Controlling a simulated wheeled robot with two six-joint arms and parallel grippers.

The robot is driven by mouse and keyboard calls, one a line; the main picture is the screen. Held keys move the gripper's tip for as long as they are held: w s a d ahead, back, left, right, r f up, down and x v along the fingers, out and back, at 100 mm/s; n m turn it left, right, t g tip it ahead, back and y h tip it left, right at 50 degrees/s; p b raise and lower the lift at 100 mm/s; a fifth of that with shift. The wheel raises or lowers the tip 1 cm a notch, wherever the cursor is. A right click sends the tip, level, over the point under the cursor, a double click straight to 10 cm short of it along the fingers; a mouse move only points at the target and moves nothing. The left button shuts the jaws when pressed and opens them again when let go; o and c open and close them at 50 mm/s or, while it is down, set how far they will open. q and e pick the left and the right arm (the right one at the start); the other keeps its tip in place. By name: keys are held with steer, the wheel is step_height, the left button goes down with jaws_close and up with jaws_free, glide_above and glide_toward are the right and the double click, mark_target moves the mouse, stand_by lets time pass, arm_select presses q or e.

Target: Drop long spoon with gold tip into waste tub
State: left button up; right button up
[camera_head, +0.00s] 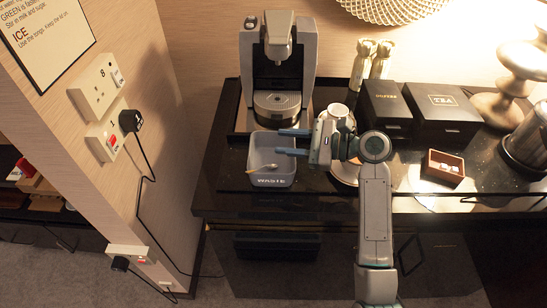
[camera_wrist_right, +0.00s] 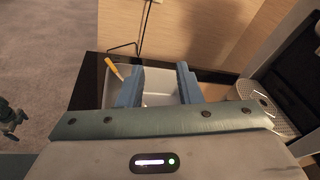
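The grey waste tub (camera_head: 271,181), marked WASTE, stands on the dark counter in front of the coffee machine. The spoon (camera_head: 263,168) is at the tub, its gold tip to the left. In the right wrist view the gold tip (camera_wrist_right: 114,69) sticks up at the tub's left side, and the rest of the spoon is partly hidden behind a finger. The tub (camera_wrist_right: 160,99) shows between and behind the fingers. My right gripper (camera_head: 291,142) is open and empty above the tub's right side, its fingers pointing left.
The coffee machine (camera_head: 277,68) stands behind the tub. A white cup (camera_head: 338,111) is close beside my right gripper. Black boxes (camera_head: 443,107) and a brown holder with sachets (camera_head: 443,168) stand to the right. The wall with sockets (camera_head: 97,92) is at left.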

steer(key=b+v, duration=0.2)
steer(key=v, duration=0.8)
steer(key=shift+d+b, duration=0.3)
